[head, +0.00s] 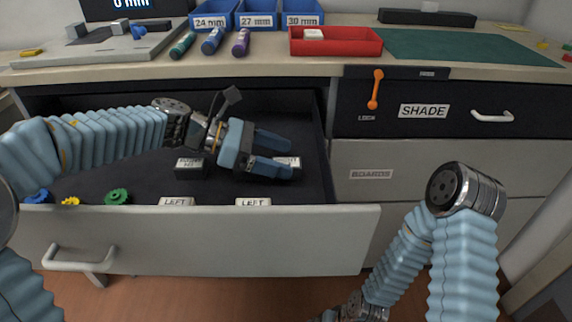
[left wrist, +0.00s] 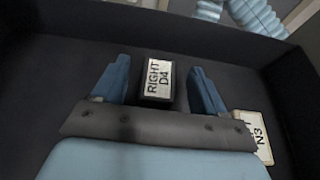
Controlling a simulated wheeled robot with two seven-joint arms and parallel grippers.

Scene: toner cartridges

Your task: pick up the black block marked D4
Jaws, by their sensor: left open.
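The black block marked RIGHT D4 (left wrist: 157,80) lies on the dark drawer floor, its white label facing up, in the left wrist view. It sits between the two spread blue fingers of my left gripper (left wrist: 159,68), with gaps on both sides. In the head view, my left gripper (head: 284,153) is low inside the open drawer with its fingers pointing right. Only part of the block's white label (head: 288,160) shows between the fingers there; the rest is hidden. My left gripper is open and holds nothing. My right gripper is not in view.
A red tray (head: 340,45) is on the counter.

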